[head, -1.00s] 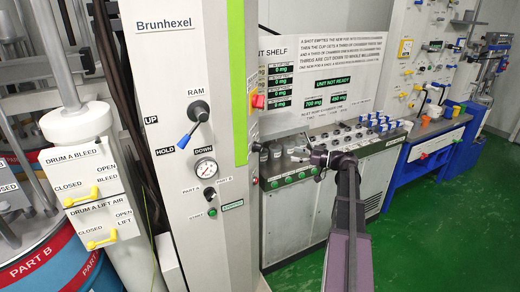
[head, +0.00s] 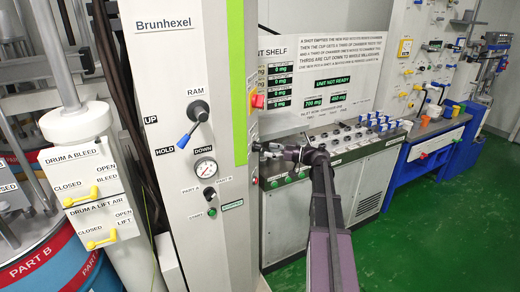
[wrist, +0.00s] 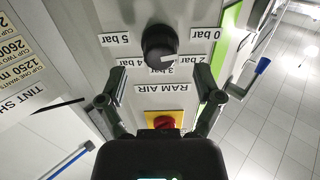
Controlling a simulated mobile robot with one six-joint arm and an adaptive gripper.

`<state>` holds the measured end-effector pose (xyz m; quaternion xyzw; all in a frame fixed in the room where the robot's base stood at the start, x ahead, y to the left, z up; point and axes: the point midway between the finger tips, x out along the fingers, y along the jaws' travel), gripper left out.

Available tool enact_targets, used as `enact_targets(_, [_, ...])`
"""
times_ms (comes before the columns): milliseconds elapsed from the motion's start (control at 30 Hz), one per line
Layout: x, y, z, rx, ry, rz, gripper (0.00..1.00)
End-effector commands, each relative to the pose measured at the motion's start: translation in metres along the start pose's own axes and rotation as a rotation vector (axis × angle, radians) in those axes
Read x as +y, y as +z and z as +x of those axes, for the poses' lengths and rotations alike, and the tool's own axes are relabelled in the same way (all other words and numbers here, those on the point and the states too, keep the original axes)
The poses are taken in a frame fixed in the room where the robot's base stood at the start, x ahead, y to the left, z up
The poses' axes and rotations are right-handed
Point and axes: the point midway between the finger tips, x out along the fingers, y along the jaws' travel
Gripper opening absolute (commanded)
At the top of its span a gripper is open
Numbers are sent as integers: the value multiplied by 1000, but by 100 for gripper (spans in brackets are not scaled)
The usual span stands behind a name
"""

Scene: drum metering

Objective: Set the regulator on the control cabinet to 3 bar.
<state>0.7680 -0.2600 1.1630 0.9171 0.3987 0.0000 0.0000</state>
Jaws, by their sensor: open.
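The control cabinet (head: 190,70) is the tall pale "Brunhexel" housing. In the wrist view its regulator, a round black knob (wrist: 159,44), sits above an upside-down "RAM AIR" label (wrist: 163,88). Inverted labels from 0 to 5 bar ring it. A pale pointer mark on the knob faces the 2 bar label (wrist: 193,61). My gripper (wrist: 160,82) is open and empty, its fingers spread to either side below the knob, not touching it.
A red knob on a yellow plate (wrist: 165,121) lies close to my gripper. The blue-handled ram lever (head: 186,139) sticks out of the cabinet front. The tint shelf (head: 330,140) with several small containers stands right of the cabinet. Green floor (head: 430,230) is clear.

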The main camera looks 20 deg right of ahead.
Motion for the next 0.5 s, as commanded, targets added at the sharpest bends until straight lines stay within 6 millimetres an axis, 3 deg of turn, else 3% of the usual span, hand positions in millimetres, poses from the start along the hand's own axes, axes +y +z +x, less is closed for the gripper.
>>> enact_targets(200, [0, 0, 28, 0, -1, 0, 84])
enact_targets(500, [0, 0, 41, 0, 0, 0, 84])
